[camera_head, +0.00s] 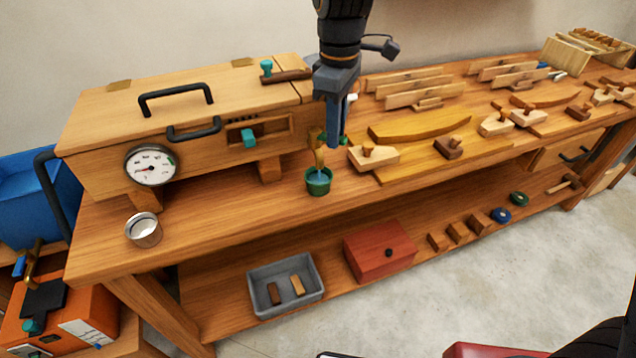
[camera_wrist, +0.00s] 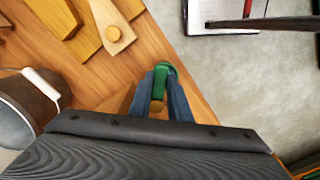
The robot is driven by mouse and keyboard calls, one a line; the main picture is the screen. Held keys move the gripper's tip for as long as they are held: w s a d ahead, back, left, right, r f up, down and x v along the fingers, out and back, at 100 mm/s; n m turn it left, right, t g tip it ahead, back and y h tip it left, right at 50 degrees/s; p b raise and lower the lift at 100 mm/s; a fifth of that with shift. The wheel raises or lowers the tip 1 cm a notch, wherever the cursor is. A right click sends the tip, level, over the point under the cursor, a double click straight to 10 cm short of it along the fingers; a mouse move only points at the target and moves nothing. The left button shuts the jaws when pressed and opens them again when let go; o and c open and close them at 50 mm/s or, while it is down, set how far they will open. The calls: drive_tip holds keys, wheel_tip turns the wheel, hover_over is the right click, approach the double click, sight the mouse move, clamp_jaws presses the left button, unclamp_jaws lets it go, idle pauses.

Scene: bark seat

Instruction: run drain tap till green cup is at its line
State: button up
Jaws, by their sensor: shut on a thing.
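The green cup (camera_head: 318,184) stands upright on the bench below the brass drain tap (camera_head: 319,152) at the wooden box's right end. Pale blue water shows at the cup's mouth below the spout; its line cannot be made out. My gripper (camera_head: 335,138) reaches down beside the tap. It is shut on the tap's green handle (camera_head: 344,140), mostly hidden by the fingers in the head view. In the wrist view the green handle (camera_wrist: 160,84) lies between my blue-grey fingers (camera_wrist: 161,90), with a bit of brass below it.
The box (camera_head: 110,165) has a dial gauge (camera_head: 151,165) and black handles. A metal cup (camera_head: 144,230) stands at the bench's front left. Wooden blocks and a curved yellow form (camera_head: 420,126) lie right of the tap. A grey tray (camera_head: 286,285) and red box (camera_head: 379,252) sit on the shelf below.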

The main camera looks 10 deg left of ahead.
drive_tip(key=shift+s+d+f, duration=0.1)
drive_tip(key=shift+s, duration=0.05)
drive_tip(key=shift+s+m+p, duration=0.25)
drive_tip(key=shift+m+p, duration=0.4)
drive_tip(key=shift+m, duration=0.05)
drive_tip(key=m+p, duration=0.1)
drive_tip(key=s+a+m+p, duration=0.1)
drive_tip(key=m, duration=0.1)
drive_tip(key=shift+a+r, duration=0.1)
drive_tip(key=shift+r, duration=0.1)
drive_tip(key=shift+o, duration=0.2)
drive_tip(key=m+p, duration=0.1)
drive_tip(key=m, duration=0.1)
drive_tip(key=s+a+m+p, duration=0.1)
drive_tip(key=m+p, duration=0.1)
drive_tip(key=m, duration=0.1)
drive_tip(key=shift+s+a+m, duration=0.1)
drive_tip(key=shift+a+m, duration=0.1)
drive_tip(key=shift+m, duration=0.1)
drive_tip(key=o, duration=0.9)
drive_tip(key=shift+s, duration=0.1)
drive_tip(key=shift+c, duration=0.2)
drive_tip(key=shift+p, duration=0.3)
